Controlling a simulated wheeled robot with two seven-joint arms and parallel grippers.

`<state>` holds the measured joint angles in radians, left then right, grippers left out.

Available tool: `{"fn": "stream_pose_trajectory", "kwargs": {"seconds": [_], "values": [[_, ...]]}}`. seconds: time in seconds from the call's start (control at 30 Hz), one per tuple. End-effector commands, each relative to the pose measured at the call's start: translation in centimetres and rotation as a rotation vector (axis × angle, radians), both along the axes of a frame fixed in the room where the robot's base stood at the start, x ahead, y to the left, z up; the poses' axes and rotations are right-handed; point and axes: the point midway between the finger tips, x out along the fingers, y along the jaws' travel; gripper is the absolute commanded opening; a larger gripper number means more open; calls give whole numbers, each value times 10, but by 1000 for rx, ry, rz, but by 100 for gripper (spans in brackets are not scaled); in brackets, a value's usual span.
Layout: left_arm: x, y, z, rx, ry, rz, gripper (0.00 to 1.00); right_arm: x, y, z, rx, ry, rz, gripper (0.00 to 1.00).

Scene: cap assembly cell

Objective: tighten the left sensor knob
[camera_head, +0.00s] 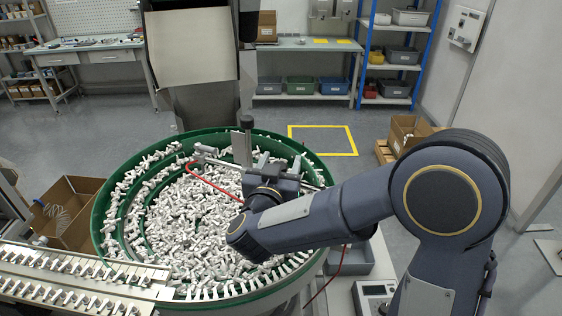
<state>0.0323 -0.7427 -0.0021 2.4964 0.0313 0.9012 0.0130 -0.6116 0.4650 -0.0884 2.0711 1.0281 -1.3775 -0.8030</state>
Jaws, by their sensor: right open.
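A large green-rimmed feeder bowl (107,200) full of small white parts stands in the middle of the head view. A metal rod with a small sensor bracket (203,152) crosses its far side, with a red cable (212,186) leading off it. A dark knob (247,122) stands upright on a stem beside a flat metal post (241,150). I cannot tell for certain whether it is the left sensor knob. My right gripper (268,170) is over the bowl, just below and right of that knob, open; its fingertips are partly hidden. My left gripper is not in view.
A rail with rows of metal parts (80,283) runs along the lower left. An open cardboard box (68,215) is left of the bowl. A grey bin (352,260) and a small control box (374,294) lie to the right. The floor behind is clear around a yellow square (322,126).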

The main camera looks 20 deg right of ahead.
Motion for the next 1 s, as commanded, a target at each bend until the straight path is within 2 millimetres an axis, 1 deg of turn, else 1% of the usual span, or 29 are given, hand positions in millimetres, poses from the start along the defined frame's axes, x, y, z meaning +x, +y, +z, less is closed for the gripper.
{"fn": "stream_pose_trajectory", "kwargs": {"seconds": [0.2, 0.4, 0.57, 1.0], "values": [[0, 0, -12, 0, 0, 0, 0, -33, 19, -2, 0, -2, 5, 55], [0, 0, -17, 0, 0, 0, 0, -56, 31, -1, 0, -1, 3, 55], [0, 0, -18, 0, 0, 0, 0, -62, 34, 0, -1, 0, 1, 55], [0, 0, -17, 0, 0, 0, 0, -62, 34, 0, -1, 0, 0, 55]]}}
